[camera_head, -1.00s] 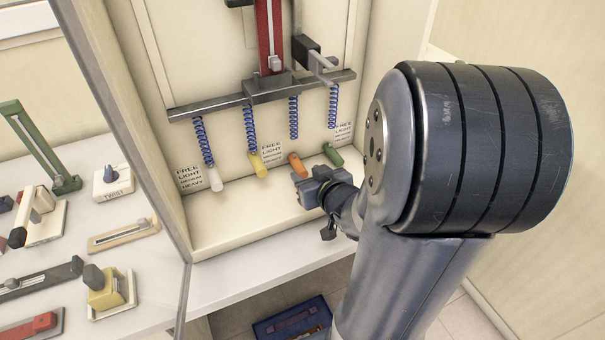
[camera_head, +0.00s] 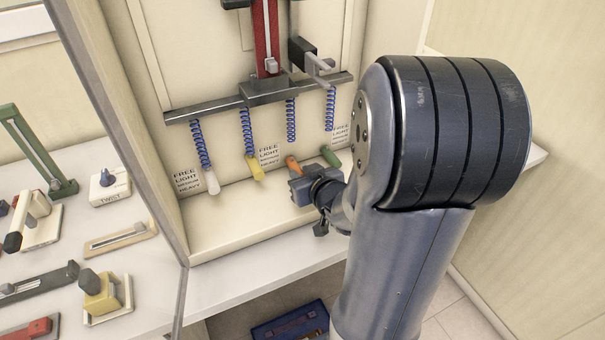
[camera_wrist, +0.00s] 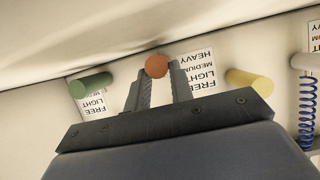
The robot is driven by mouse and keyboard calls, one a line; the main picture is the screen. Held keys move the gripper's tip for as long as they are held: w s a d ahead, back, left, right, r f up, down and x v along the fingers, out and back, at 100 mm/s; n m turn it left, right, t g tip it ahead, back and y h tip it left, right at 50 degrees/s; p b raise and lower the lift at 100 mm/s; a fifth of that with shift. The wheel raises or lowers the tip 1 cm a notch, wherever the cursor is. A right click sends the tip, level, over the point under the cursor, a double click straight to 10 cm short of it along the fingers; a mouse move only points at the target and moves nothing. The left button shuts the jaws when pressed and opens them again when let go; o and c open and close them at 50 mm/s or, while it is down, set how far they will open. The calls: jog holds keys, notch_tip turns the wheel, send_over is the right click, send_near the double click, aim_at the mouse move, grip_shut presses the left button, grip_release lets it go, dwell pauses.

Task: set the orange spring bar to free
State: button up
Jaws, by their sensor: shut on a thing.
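The orange spring bar (camera_head: 293,163) is a short rounded bar low on the cream back panel, below a blue coil spring (camera_head: 291,120). My gripper (camera_head: 296,177) is at its near end and hides part of it. In the wrist view the bar's round orange end (camera_wrist: 156,66) sits at the tips of my two fingers (camera_wrist: 160,78), which are shut on it. A printed scale (camera_wrist: 198,75) with FREE, LIGHT, MEDIUM and HEAVY is partly covered behind the fingers. Which mark the bar is at cannot be told.
A green bar (camera_head: 331,157) is close to the right of the orange one; yellow (camera_head: 255,167) and white (camera_head: 211,181) bars are to the left. A grey rail (camera_head: 200,108) runs above the springs. Several devices stand on the left counter (camera_head: 90,235). A blue box (camera_head: 290,325) lies below.

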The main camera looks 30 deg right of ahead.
grip_shut()
jog(key=shift+r, duration=0.1)
notch_tip(320, 180, up, 5)
jog(key=p, duration=0.4)
jog(key=shift+p, duration=0.35)
jog(key=shift+w+r, duration=0.1)
jog(key=o, duration=0.7)
grip_release()
